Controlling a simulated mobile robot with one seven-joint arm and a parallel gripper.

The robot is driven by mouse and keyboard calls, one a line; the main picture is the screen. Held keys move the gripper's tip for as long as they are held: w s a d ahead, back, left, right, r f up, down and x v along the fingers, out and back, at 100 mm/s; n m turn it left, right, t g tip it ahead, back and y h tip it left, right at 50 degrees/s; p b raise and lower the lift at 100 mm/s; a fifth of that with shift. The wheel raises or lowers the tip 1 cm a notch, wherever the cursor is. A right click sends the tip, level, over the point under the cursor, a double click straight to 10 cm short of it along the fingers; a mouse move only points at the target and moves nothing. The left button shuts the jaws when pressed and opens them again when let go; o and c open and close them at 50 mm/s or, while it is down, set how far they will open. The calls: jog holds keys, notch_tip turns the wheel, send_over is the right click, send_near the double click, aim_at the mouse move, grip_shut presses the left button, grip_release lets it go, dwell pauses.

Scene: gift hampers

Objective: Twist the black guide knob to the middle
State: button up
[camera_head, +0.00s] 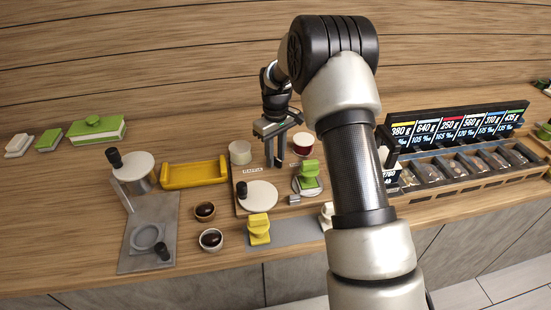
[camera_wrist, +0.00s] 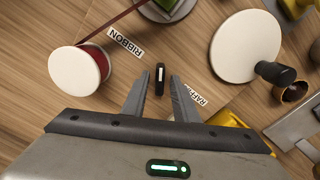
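The black guide knob (camera_wrist: 160,72) is a small dark bar with a white stripe, on the wooden board in the wrist view. It lies between the RIBBON label (camera_wrist: 125,43) and the partly covered RAFFIA label (camera_wrist: 195,97). Its stripe runs nearly upright in that picture. My gripper (camera_wrist: 158,82) is open, with one finger on each side of the knob's near end. I cannot tell whether either finger touches it. In the head view my gripper (camera_head: 275,160) points down over the board, and the knob cannot be made out there.
A red ribbon spool (camera_wrist: 75,70) stands left in the wrist view. A white disc (camera_wrist: 240,45) with a dark crank handle (camera_wrist: 275,72) is at right. In the head view, a yellow tray (camera_head: 195,174), a green-topped stamp (camera_head: 309,172) and a yellow one (camera_head: 259,228) stand nearby.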

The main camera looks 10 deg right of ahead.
grip_shut()
jog(key=m, duration=0.4)
jog(key=shift+m, duration=1)
jog(key=shift+o, duration=1.6)
grip_release()
